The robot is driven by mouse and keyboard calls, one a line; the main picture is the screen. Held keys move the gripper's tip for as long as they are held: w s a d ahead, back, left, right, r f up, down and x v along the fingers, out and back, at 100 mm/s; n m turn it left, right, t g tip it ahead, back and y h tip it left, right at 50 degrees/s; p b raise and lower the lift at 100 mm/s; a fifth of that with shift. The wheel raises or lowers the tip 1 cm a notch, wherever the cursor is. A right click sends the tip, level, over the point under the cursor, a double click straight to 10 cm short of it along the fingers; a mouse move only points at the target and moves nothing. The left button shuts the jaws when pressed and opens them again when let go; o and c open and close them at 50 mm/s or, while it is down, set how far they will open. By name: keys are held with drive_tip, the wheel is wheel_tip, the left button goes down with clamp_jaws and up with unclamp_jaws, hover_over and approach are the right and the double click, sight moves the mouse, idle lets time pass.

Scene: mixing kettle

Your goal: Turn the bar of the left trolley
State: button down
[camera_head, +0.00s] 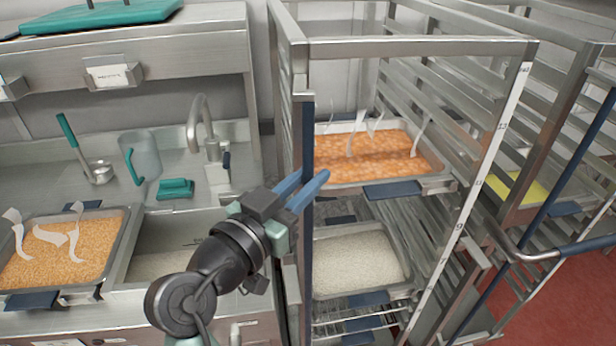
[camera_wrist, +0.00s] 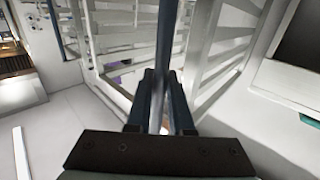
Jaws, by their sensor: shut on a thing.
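The left trolley (camera_head: 420,47) is a tall grey metal rack with shelf rails, standing right of the sink counter. Its bar (camera_head: 307,130) is a dark blue upright strip at the trolley's front left post. My gripper (camera_head: 312,177) reaches in from the lower left, its two blue fingers at the bar about mid-height. In the wrist view the bar (camera_wrist: 166,28) runs upright down between the dark fingers (camera_wrist: 161,80), which are shut on it. The exact contact is partly hidden by the fingers.
The left trolley holds a tray of orange pieces (camera_head: 428,181) and a tray of white grains (camera_head: 402,281). A second trolley (camera_head: 572,75) stands close at right. The counter at left has a sink with a tap (camera_head: 194,125), a jug (camera_head: 142,155) and a grain tray (camera_head: 118,225).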

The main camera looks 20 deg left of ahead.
drive_tip(key=w+n+g+y+b, duration=0.3)
drive_tip(key=n+g+y+b, duration=0.3)
drive_tip(key=y, duration=0.4)
drive_tip(key=w+d+n+g+y+b, duration=0.1)
drive_tip(key=w+n+g+y+b, duration=0.2)
drive_tip(key=n+g+y+b, duration=0.3)
drive_tip(key=shift+w+d+n+g+y+b, duration=0.3)
drive_tip(key=shift+n+y+b, duration=0.55)
drive_tip(key=shift+n+y, duration=1.35)
drive_tip(key=shift+a+f+n+g, duration=0.1)
drive_tip(key=shift+a+n+g, duration=0.05)
drive_tip(key=shift+n+g, duration=0.2)
